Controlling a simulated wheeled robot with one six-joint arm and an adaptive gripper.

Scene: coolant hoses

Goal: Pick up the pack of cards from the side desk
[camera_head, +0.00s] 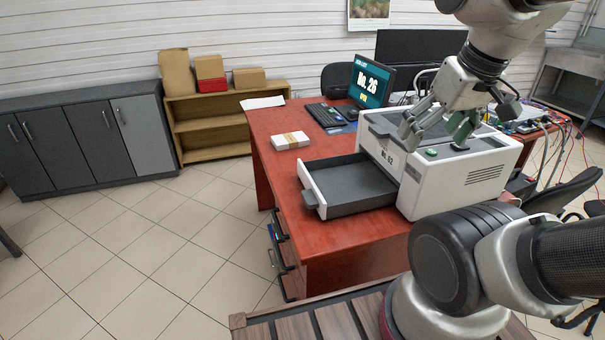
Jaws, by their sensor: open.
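A white pack with a tan band around its middle (290,140) lies flat on the red-brown wooden desk (268,120), near its left edge; it looks like the pack of cards. My gripper (436,134) is open, fingers pointing down, over the top of a white and grey machine marked No. 02 (448,185). It is well to the right of the pack. Nothing shows between the fingers. Whether the fingertips touch the machine's top cannot be told.
The machine's grey drawer (348,186) stands open to the left, in front of the pack. The desk around the pack is clear.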

